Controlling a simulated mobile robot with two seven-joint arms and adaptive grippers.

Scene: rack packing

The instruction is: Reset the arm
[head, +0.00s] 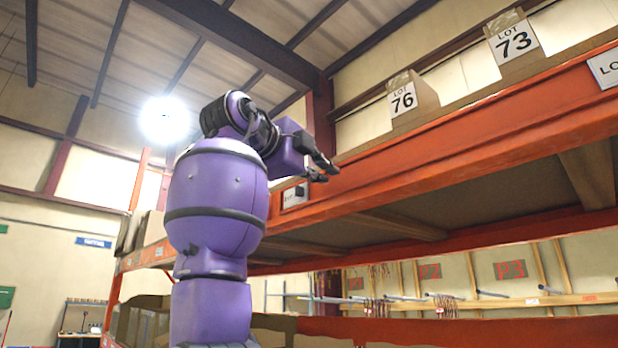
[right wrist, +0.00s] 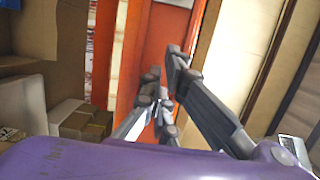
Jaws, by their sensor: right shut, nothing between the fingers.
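My right arm (head: 217,200) is purple and raised in the middle of the head view, bent at the top. My right gripper (head: 327,172) points right, in front of the orange shelf beam. Its dark grey fingers are shut with nothing between them. In the right wrist view the gripper (right wrist: 163,78) shows its fingers against an orange-red surface. My left gripper is in neither view.
An orange rack beam (head: 480,143) runs along the right, close to my right gripper. Boxes labelled LOT 76 (head: 415,103) and LOT 73 (head: 520,52) stand above it. Cardboard boxes (right wrist: 82,121) show in the right wrist view. Open room lies left of my arm.

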